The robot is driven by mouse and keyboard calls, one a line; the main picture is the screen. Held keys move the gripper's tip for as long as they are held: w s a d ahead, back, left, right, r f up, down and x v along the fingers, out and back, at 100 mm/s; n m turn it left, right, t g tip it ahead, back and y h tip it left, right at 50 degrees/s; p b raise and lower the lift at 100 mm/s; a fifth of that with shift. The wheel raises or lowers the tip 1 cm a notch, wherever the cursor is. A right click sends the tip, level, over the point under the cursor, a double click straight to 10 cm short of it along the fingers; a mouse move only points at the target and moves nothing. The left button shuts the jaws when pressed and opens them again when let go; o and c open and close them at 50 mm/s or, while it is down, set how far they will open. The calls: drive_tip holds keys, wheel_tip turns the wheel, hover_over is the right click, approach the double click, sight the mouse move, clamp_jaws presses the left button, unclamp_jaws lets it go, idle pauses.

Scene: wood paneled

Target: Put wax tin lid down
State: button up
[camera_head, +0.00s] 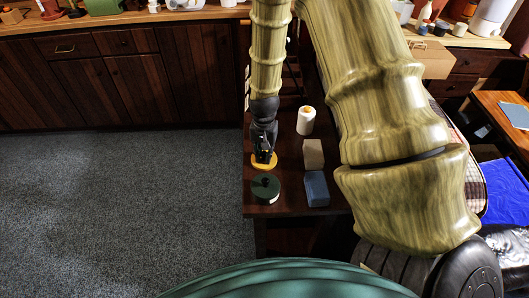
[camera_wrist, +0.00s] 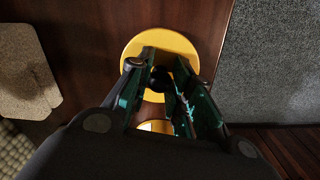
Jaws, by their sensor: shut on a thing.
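The wax tin lid appears to be the round yellow disc (camera_head: 264,161) with a dark knob, close to the left edge of the dark wooden table. It also shows in the wrist view as a yellow disc (camera_wrist: 158,38), partly hidden by the fingers. My gripper (camera_head: 264,154) points down over it, and in the wrist view my gripper (camera_wrist: 163,78) is shut on the black knob at its middle. I cannot tell whether the disc touches the table. A dark green round tin (camera_head: 265,188) with a black knob on top stands just in front of it, apart from it.
A white candle-like cylinder (camera_head: 306,121), a beige block (camera_head: 313,154) and a blue block (camera_head: 316,188) stand to the right on the table (camera_head: 290,204). The beige block (camera_wrist: 25,70) shows at left in the wrist view. Carpet (camera_head: 130,210) lies beyond the table's left edge.

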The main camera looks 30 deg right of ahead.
drive_tip(key=o, duration=0.8)
drive_tip(key=shift+f, duration=0.1)
wheel_tip(320, 180, up, 12)
drive_tip(key=shift+r+b, duration=0.2)
drive_tip(key=shift+b, duration=0.4)
